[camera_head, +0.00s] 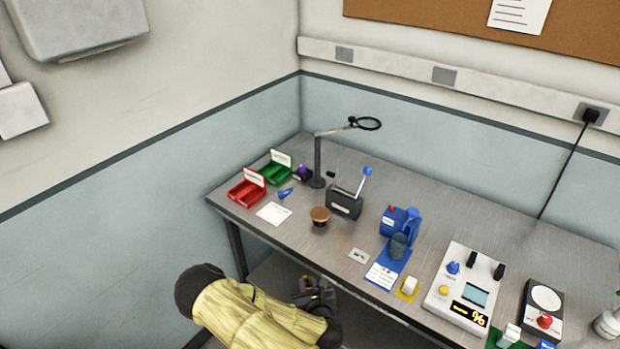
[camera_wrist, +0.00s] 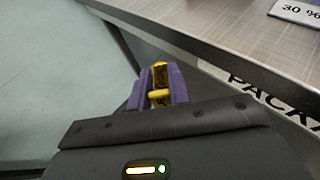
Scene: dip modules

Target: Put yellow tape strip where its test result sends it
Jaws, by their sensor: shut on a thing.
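My gripper (camera_wrist: 158,84) is shut on a small yellow piece (camera_wrist: 159,75), which looks like the yellow tape strip, held between its purple fingers in the wrist view. In the head view my gripper (camera_head: 308,284) is low, in front of the table's front edge, and the strip is hardly visible there. A red bin (camera_head: 246,190) and a green bin (camera_head: 272,171), each with a white label, stand at the table's far left end. A white tester (camera_head: 463,285) with a lit yellow "%" display stands at the right; its reading is not legible.
The grey table (camera_head: 300,230) has its front edge close to my gripper. A magnifier lamp (camera_head: 318,160), a black lever box (camera_head: 345,202), a brown-topped knob (camera_head: 320,215) and a blue device (camera_head: 393,220) stand along it. A white card (camera_head: 273,213) lies before the red bin.

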